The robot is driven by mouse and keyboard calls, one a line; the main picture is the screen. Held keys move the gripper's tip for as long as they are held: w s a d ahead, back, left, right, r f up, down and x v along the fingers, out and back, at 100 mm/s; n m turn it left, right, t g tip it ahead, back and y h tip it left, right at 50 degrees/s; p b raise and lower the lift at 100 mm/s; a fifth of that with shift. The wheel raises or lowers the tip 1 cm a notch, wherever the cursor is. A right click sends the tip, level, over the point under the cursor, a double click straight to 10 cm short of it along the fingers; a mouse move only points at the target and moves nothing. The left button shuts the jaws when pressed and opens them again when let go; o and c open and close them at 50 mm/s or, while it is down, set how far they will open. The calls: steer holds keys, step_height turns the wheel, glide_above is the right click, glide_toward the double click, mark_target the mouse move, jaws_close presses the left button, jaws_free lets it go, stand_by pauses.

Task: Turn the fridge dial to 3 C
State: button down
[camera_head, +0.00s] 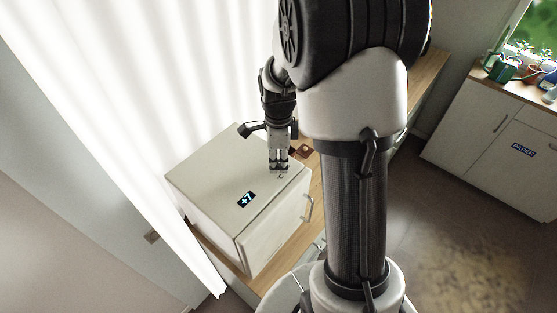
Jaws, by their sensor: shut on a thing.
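The white fridge (215,185) stands on a wooden counter at the left of the head view. Its top bears a small dark display (246,199) that reads +7. My gripper (279,170) points down at the fridge top, near its right front edge, to the right of the display. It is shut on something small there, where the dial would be. The fingers hide the dial, so its pointer and marks cannot be made out. The fridge door has a handle (309,208) on its right side.
A white curtain (130,80) hangs close behind the fridge. A white cabinet (490,140) labelled PAPER stands at the right, with plants (505,68) on top. Open floor lies between.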

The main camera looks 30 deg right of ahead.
mark_target(278, 163)
steer(key=shift+m, duration=0.3)
stand_by(0.4)
steer(key=c, duration=1.4)
jaws_free()
steer(key=shift+r, duration=0.1)
step_height(278, 163, up, 12)
